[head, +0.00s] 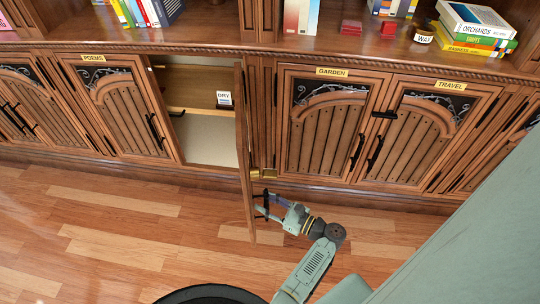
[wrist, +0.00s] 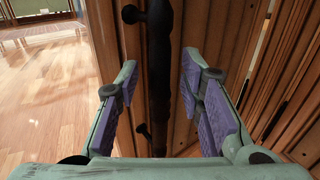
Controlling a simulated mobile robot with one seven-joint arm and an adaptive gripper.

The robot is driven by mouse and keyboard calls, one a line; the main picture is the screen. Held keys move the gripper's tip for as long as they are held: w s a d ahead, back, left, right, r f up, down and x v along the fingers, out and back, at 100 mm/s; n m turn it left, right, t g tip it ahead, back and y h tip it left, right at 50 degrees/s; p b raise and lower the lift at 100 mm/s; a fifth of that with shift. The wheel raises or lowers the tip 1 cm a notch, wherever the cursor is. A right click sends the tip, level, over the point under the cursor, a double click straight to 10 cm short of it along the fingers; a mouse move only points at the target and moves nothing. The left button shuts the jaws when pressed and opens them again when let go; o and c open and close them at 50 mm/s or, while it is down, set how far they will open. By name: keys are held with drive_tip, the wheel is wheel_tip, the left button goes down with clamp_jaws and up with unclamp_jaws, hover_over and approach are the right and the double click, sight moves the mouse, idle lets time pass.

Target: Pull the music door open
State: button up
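A wooden cabinet door (head: 244,150) stands swung out from the cabinet front, nearly edge-on in the head view. No name label shows on it, so I cannot read whether it is the music door. Its black bar handle (wrist: 159,70) runs upright through the wrist view. My gripper (head: 266,205) is beside the door's lower right side. In the wrist view my gripper (wrist: 160,100) is open, with one purple-padded finger on each side of the handle and visible gaps to both. The open compartment (head: 207,130) has a pale floor and a drawer or shelf.
The poems door (head: 120,105) is shut on the left. The garden door (head: 325,120) and travel door (head: 430,130) are shut on the right. A small white sign (head: 224,98) is inside the opening. Books line the shelf above. The wood floor (head: 120,235) is clear on the left.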

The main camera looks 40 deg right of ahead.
drive_tip(key=v, duration=1.2)
drive_tip(key=shift+s, duration=0.1)
idle(0.4)
